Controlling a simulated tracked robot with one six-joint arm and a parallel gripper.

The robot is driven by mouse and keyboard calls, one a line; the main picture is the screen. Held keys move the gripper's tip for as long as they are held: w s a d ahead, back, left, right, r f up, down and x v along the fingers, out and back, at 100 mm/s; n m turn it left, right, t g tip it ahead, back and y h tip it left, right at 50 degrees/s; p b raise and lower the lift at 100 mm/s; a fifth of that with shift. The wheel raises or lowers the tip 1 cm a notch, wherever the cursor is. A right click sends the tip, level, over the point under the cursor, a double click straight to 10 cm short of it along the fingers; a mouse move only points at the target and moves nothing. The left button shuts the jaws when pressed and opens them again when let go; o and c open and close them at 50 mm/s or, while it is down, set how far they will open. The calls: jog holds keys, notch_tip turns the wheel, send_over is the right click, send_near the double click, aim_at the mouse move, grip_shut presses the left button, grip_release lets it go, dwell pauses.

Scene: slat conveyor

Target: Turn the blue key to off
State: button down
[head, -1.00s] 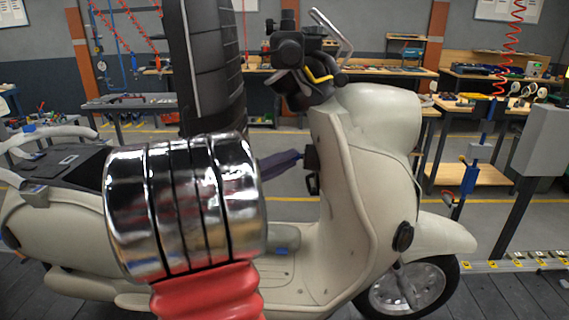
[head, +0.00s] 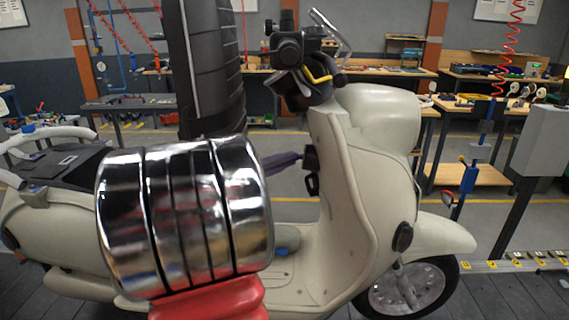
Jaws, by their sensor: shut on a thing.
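The cream scooter (head: 345,200) stands across the view, its front to the right. A black lock block (head: 311,158) sits on the rear face of its leg shield, below the handlebars. My gripper (head: 298,157) is a narrow purple shape reaching right from behind my chrome wrist, its tip at the lock block. It is shut on the blue key, which is almost wholly covered by the fingers. The key's angle cannot be made out. My chrome and red arm hides the rest of the gripper and part of the seat.
A black hook (head: 313,186) hangs just below the lock block. The handlebars (head: 300,60) stand above it. The footboard (head: 290,268) is below my gripper. A grey box on a post (head: 545,140) stands right, with workbenches behind.

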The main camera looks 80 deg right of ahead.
jog(key=shift+n+t+y, duration=0.3)
jog(key=shift+n+t, duration=0.1)
jog(key=shift+n, duration=0.1)
jog(key=c, duration=1.8)
grip_release()
jog(key=v, duration=1.3)
jog(key=shift+w+a, duration=0.25)
jog(key=shift+a, duration=0.1)
jog(key=shift+v, duration=2.95)
